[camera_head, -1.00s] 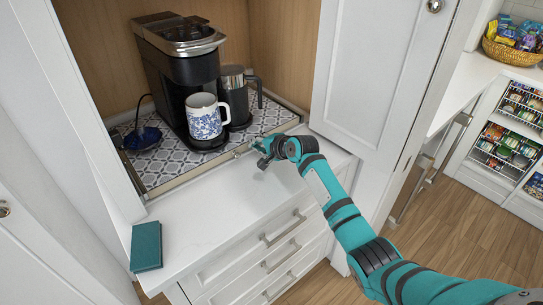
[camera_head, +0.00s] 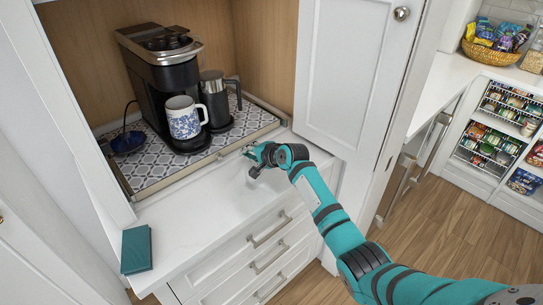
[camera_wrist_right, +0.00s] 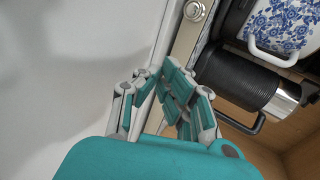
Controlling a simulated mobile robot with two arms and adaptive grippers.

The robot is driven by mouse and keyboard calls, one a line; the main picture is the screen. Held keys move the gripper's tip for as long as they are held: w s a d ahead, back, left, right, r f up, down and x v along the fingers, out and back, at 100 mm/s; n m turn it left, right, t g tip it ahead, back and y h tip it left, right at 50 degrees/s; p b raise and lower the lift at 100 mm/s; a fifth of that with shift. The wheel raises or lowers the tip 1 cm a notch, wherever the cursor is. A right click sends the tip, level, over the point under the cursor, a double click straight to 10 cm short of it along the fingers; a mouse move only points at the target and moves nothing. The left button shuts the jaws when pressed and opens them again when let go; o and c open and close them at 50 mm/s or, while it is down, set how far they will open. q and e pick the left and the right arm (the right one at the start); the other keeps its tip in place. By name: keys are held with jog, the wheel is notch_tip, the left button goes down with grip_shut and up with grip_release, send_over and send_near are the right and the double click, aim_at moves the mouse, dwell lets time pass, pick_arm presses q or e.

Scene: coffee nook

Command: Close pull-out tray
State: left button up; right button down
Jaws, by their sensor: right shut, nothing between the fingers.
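The pull-out tray (camera_head: 205,160) has a grey and white patterned surface and a metal front rim. It is pulled partly out of the wooden cabinet, over the white counter. A black coffee maker (camera_head: 160,80), a blue-and-white mug (camera_head: 184,119) and a dark carafe (camera_head: 216,98) stand on it. My right gripper (camera_head: 249,153) is shut and empty at the right part of the tray's front rim. In the wrist view, the fingers (camera_wrist_right: 160,80) are close to the front rim (camera_wrist_right: 183,45), near a round knob (camera_wrist_right: 195,10); contact is unclear. My left gripper is out of view.
A teal book (camera_head: 136,249) lies at the counter's left. A white cabinet door (camera_head: 350,75) stands open to the right of the tray. A dark blue item (camera_head: 128,142) with a cord sits on the tray's left. The counter (camera_head: 200,215) before the tray is mostly clear.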

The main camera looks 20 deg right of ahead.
jog(key=shift+v, duration=0.85)
jog(key=shift+s+d+r, duration=0.1)
jog(key=shift+s+d, duration=0.05)
jog(key=shift+s, duration=0.15)
jog(key=v, duration=0.5)
jog(key=shift+s+d+r, duration=0.1)
jog(key=shift+s+r, duration=0.05)
jog(key=shift+s+d+r, duration=0.1)
jog(key=shift+s+r, duration=0.1)
jog(key=shift+s, duration=0.1)
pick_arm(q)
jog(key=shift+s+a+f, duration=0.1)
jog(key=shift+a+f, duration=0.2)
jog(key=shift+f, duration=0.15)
pick_arm(e)
jog(key=shift+s, duration=0.1)
